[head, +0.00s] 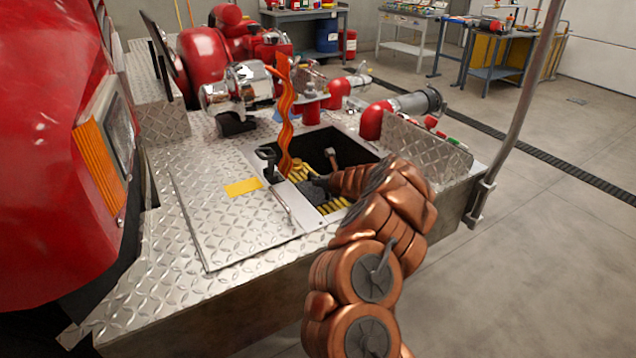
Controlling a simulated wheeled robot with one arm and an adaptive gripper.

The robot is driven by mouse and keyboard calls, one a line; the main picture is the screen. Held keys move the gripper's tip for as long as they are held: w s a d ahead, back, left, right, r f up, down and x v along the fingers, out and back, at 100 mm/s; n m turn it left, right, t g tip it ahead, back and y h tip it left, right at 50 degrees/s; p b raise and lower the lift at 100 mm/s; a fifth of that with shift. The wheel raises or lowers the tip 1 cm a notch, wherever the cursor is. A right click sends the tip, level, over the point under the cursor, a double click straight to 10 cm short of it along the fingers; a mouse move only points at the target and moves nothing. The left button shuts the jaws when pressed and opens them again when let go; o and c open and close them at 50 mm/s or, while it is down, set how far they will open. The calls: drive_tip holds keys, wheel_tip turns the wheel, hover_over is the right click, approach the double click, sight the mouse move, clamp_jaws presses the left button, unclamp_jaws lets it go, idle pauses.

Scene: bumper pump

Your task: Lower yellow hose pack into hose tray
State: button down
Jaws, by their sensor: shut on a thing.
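The hose tray (376,152) is a dark, square recess in the diamond-plate bumper deck, its metal rim showing around the opening. The yellow hose pack (333,206) shows in pieces inside the recess, below and to the left of my gripper. My gripper (318,186) is down in the opening, shut on the yellow hose pack. My copper-coloured arm reaches in from the lower right and covers the right front of the tray. The fingertips and the underside of the pack are hidden, so I cannot tell whether the pack touches the tray floor.
A diamond-plate lid (225,215) with a yellow label lies left of the opening. Red pipe fittings (372,122) stand behind it. A grey post (515,110) rises at the right.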

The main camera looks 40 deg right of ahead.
drive_tip(key=c, duration=1.1)
unclamp_jaws()
drive_tip(key=shift+f, duration=0.1)
drive_tip(key=shift+o, duration=0.3)
drive_tip(key=o, duration=0.4)
drive_tip(key=shift+f, duration=0.1)
wheel_tip(320, 180, up, 12)
drive_tip(key=p, duration=0.9)
drive_tip(key=shift+p, duration=0.4)
